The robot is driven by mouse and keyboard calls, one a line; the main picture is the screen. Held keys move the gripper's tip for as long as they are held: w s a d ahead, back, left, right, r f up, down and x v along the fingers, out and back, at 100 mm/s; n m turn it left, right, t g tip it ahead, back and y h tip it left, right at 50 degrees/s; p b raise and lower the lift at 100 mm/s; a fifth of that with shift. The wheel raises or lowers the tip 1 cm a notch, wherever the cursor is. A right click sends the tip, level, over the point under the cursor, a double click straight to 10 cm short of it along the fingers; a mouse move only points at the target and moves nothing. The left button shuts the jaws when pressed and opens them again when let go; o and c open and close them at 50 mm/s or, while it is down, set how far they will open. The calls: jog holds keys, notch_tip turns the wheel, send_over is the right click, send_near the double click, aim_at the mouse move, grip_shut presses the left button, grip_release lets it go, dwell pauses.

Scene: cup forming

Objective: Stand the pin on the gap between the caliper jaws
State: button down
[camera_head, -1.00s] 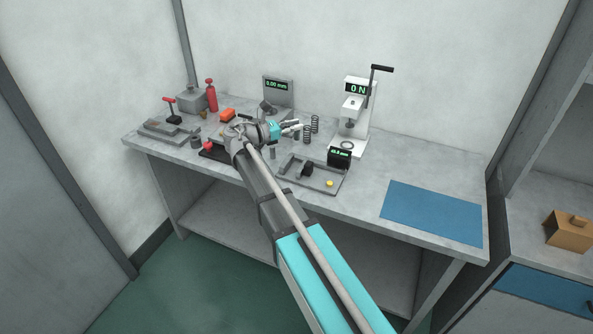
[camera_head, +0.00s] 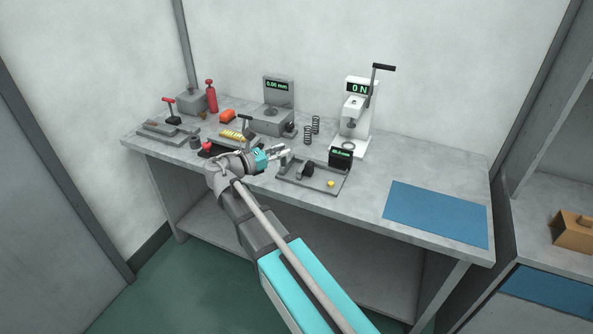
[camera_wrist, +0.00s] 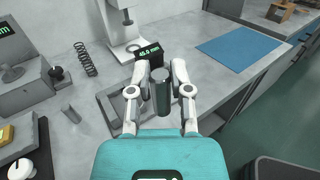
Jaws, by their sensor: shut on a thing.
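My gripper (camera_head: 284,153) is shut on the pin (camera_wrist: 160,93), a dark grey cylinder held upright between the fingertips in the wrist view. The gripper also shows there (camera_wrist: 161,74). In the head view it hangs near the left rear corner of the caliper tray (camera_head: 334,191). In the wrist view the gripper and pin hide most of the tray, including the gap between the caliper jaws.
Another grey cylinder (camera_wrist: 71,113) stands on the bench left of the tray. Several coil springs (camera_head: 308,135), a press (camera_head: 354,120) and a height gauge (camera_head: 276,112) stand behind. A rack with yellow pieces (camera_head: 234,135) is to the left. The blue mat (camera_head: 435,214) is empty.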

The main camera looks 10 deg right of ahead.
jog(key=shift+w, duration=0.1)
jog(key=shift+w+d+f+b, duration=0.95)
jog(key=shift+w+f+b, duration=0.55)
jog(key=shift+w, duration=0.45)
jog(key=shift+w+d+f+b, duration=0.9)
jog(key=shift+w+f+b, duration=0.65)
jog(key=shift+w, duration=0.4)
jog(key=shift+w+d+f+b, duration=0.95)
jog(key=shift+w+f+b, duration=0.55)
jog(key=shift+w, duration=0.45)
jog(key=shift+w+d+f+b, duration=0.2)
jog(key=shift+w+f+b, duration=0.25)
jog(key=shift+f+b, duration=0.25)
jog(key=shift+s+f+b, duration=0.1)
jog(key=shift+f+b, duration=1.2)
jog(key=shift+f, duration=0.15)
